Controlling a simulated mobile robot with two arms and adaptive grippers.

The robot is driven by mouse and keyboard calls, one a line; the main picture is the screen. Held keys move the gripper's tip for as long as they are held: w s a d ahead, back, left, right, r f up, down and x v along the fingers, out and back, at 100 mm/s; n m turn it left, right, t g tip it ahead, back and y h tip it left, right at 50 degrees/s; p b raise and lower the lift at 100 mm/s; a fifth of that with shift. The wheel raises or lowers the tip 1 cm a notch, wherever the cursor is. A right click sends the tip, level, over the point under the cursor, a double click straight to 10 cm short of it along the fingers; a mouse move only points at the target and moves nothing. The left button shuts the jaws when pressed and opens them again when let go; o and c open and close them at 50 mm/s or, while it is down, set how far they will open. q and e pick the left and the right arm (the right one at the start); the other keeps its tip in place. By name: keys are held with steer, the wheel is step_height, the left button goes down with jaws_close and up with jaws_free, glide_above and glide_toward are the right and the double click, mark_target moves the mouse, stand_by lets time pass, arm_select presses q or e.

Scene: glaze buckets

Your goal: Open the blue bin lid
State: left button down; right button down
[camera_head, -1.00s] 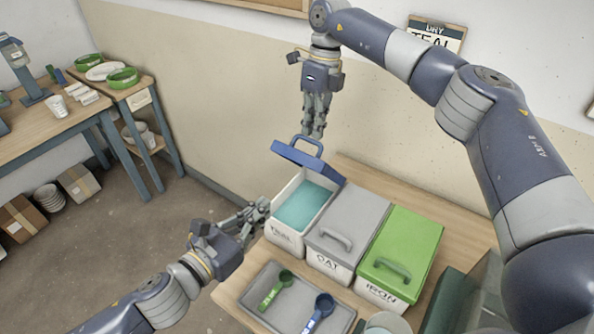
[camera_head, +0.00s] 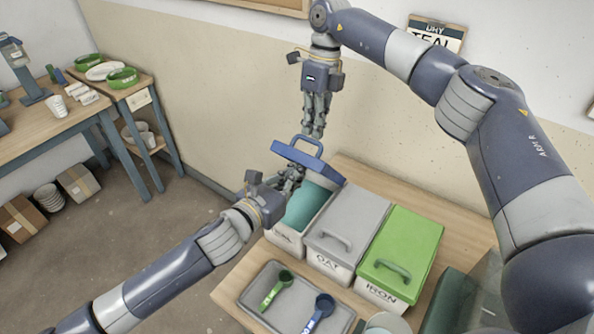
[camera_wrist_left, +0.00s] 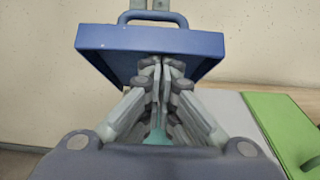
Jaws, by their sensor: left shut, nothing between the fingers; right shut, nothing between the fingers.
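The blue lid (camera_head: 309,161) with its loop handle is tilted up at the back of the teal glaze bin (camera_head: 287,238). Teal glaze (camera_head: 306,206) shows inside the open bin. My left gripper (camera_head: 296,172) is shut and empty, over the bin just in front of the lid's underside. In the left wrist view the lid (camera_wrist_left: 150,42) stands close ahead of the shut fingers (camera_wrist_left: 158,68); whether they touch it I cannot tell. My right gripper (camera_head: 314,134) is shut and empty, pointing down just behind and above the lid's handle.
A grey-lidded bin (camera_head: 346,226) and a green-lidded bin (camera_head: 403,248) stand shut to the right. A grey tray (camera_head: 258,318) with a green scoop (camera_head: 277,288) and a blue scoop (camera_head: 319,312) lies in front. A wall stands behind the table.

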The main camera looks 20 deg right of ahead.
mark_target(303, 158)
arm_select(q)
steer(key=shift+w+d+r, duration=0.2)
steer(key=shift+r, duration=0.05)
steer(key=shift+w+d+r, duration=0.25)
steer(key=shift+d+r, duration=0.05)
steer(key=shift+r, duration=0.2)
steer(key=shift+w+d+r, duration=0.25)
steer(key=shift+r, duration=0.25)
arm_select(e)
steer(key=shift+s+a+f, duration=0.1)
steer(key=shift+s+a, duration=0.15)
steer(key=shift+a, duration=0.15)
arm_select(q)
steer(key=shift+s+d+r, duration=0.1)
steer(key=shift+d, duration=0.05)
arm_select(e)
steer(key=c, duration=1.7)
jaws_free()
steer(key=shift+d, duration=0.1)
arm_select(q)
steer(key=shift+w+d, duration=0.15)
steer(key=shift+w, duration=0.05)
arm_select(e)
steer(key=shift+w+d+f, duration=0.15)
steer(key=shift+w+d, duration=0.1)
arm_select(q)
steer(key=shift+s+f, duration=0.1)
steer(key=shift+f, duration=0.1)
